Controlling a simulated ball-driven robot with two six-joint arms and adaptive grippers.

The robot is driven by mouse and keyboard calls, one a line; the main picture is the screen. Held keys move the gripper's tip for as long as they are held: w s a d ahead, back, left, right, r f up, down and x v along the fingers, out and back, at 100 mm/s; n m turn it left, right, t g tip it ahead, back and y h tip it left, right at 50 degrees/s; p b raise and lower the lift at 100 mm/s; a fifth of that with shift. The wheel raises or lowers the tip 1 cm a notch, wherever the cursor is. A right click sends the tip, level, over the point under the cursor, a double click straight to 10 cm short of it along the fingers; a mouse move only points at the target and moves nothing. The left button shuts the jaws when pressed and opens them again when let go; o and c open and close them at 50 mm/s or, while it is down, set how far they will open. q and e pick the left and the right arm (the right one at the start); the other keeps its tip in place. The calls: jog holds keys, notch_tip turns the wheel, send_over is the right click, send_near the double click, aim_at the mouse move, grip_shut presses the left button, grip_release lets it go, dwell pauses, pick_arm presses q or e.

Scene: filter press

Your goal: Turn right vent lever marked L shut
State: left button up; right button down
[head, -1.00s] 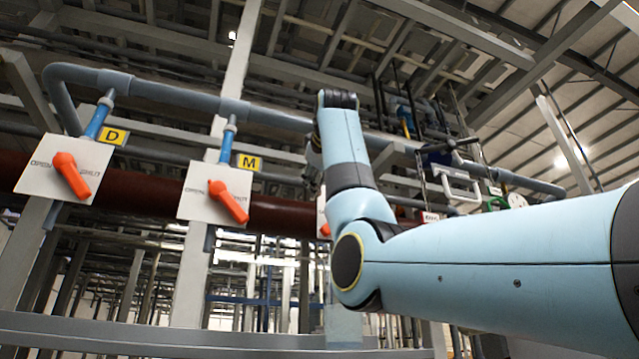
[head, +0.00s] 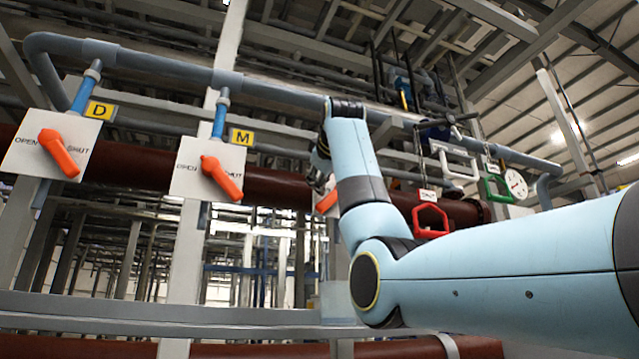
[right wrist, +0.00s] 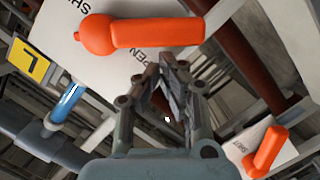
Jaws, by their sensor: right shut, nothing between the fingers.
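The vent lever marked L has an orange handle (right wrist: 155,32) on a white plate (right wrist: 60,45), with a yellow L tag (right wrist: 27,62), in the right wrist view. The handle lies close along the word OPEN; the word SHUT is near the pivot end. My right gripper (right wrist: 168,68) is shut and empty, its fingertips beside the handle's long side, over the plate. I cannot tell whether they touch it. In the head view my right gripper (head: 322,168) and arm hide most of this lever; a bit of orange (head: 327,201) shows. My left gripper is not in view.
Levers marked D (head: 58,153) and M (head: 221,178) stand to the left on white plates. A grey pipe (head: 170,68) runs above them. Red (head: 430,220) and green (head: 493,188) handles and a gauge (head: 516,184) are at the right. A grey rail crosses below.

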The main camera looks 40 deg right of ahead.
aim_at(326, 202)
jog(key=shift+f+n+b, duration=0.3)
jog(key=shift+f+n, duration=0.2)
jog(key=shift+n, duration=0.1)
jog(key=f+n, duration=0.1)
jog(key=d+f+n+h+b, duration=0.1)
jog(key=n, duration=0.1)
jog(key=f+n, duration=0.1)
jog(key=shift+s+d+n+t+h+b, duration=0.15)
jog(key=shift+d+n+t+h+b, duration=0.15)
jog(key=shift+t+b, duration=0.1)
jog(key=s+d+f+n+t+p, duration=0.1)
jog(key=d+n+p, duration=0.4)
jog(key=n, duration=0.5)
jog(key=shift+s+d+f+t, duration=0.3)
jog(key=shift+d+f+t, duration=0.35)
jog(key=shift+t, duration=0.15)
